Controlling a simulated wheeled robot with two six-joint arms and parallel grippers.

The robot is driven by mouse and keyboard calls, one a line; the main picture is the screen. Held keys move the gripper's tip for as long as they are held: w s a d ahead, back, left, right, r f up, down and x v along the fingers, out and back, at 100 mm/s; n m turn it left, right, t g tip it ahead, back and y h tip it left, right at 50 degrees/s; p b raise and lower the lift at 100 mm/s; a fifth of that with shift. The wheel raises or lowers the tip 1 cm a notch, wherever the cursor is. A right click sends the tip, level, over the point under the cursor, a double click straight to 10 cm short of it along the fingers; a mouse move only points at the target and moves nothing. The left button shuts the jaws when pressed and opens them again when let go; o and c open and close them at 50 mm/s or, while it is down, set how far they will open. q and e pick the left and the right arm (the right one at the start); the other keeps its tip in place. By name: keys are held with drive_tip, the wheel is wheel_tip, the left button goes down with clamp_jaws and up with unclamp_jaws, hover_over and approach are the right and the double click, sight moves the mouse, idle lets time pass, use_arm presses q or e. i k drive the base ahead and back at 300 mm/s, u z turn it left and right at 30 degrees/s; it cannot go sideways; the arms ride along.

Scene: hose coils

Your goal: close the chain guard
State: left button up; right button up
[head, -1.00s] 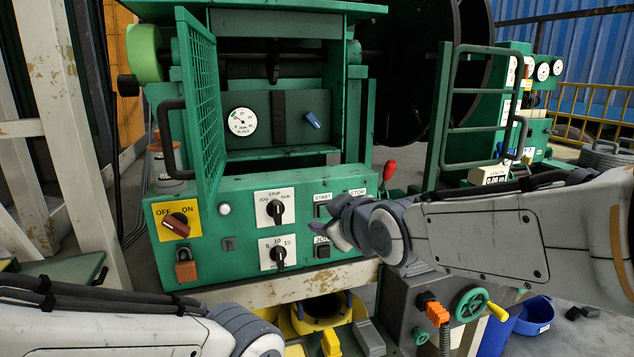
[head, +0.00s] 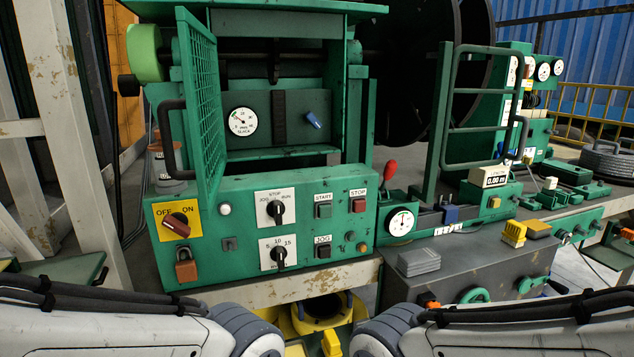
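A green mesh guard door (head: 204,105), which looks like the chain guard, stands swung open on the left side of the green machine (head: 262,185). A black handle (head: 168,140) shows at its left. The recess behind it is uncovered, with a round gauge (head: 242,121) and a blue knob (head: 314,120) inside. My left arm enters at the bottom left and my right arm at the bottom right, both below the control panel and apart from the door. Neither gripper's fingers are in view.
A second green guard of open tubes (head: 478,72) stands upright at the right, in front of a large black reel (head: 425,50). The panel carries a red-brown power switch (head: 176,226), an orange padlock (head: 186,267), selector knobs and buttons. A red-knobbed lever (head: 390,168) rises right of the panel.

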sight(186, 22)
drive_tip(key=z, duration=1.35)
drive_tip(key=k, duration=0.85)
drive_tip(key=u, duration=1.45)
